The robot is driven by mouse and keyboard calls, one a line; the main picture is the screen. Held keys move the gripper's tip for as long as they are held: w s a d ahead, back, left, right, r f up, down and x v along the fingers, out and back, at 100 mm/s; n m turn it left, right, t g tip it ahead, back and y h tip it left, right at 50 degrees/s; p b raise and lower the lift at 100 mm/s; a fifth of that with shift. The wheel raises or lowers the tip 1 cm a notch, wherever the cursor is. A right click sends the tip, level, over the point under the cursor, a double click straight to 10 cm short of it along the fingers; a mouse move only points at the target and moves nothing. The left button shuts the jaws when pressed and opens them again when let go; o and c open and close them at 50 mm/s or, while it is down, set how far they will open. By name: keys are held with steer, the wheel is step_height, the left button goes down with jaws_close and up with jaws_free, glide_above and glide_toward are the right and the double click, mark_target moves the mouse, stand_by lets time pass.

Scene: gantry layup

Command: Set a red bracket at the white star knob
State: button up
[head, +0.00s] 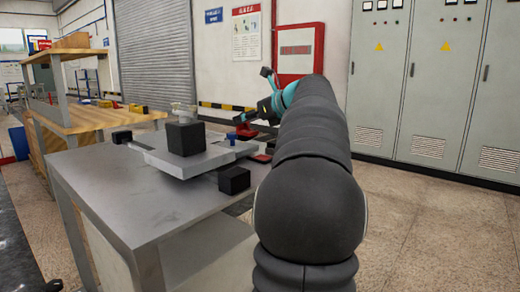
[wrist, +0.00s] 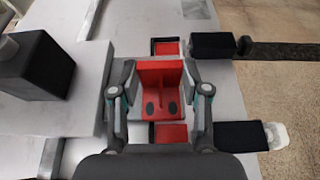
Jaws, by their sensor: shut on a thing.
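My gripper (wrist: 160,100) is shut on a red bracket (wrist: 160,76), with one finger on each side of it. The bracket has an upright plate and a foot with two dark holes. It is over the grey metal plate; I cannot tell whether it touches. The bracket shows small in the head view (head: 245,130), beside my arm. A pale lobed piece (wrist: 276,135) sits at the end of a black block at right in the wrist view; I cannot tell whether it is the white star knob.
Red pads with dark edges (wrist: 168,133) lie in front of and behind the bracket. Black blocks (wrist: 212,45) stand at right, and a large black block (head: 186,138) stands on the raised plate (head: 168,162). A blue knob (head: 231,140) is near. The grey table's front left (head: 110,190) is clear.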

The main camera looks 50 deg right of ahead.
steer(key=s+f, duration=0.1)
steer(key=s+d, duration=0.1)
steer(key=s+f+b, duration=0.1)
steer(key=shift+s+d+f, duration=0.3)
steer(key=shift+s+d, duration=0.05)
steer(key=shift+s, duration=0.05)
steer(key=shift+f+b, duration=0.7)
steer(key=shift+f, duration=1.25)
steer(key=shift+f, duration=0.15)
steer(key=o, duration=1.1)
steer(key=shift+s+r, duration=0.25)
steer(key=p+v, duration=0.2)
steer(key=v, duration=0.9)
steer(key=shift+s, duration=0.3)
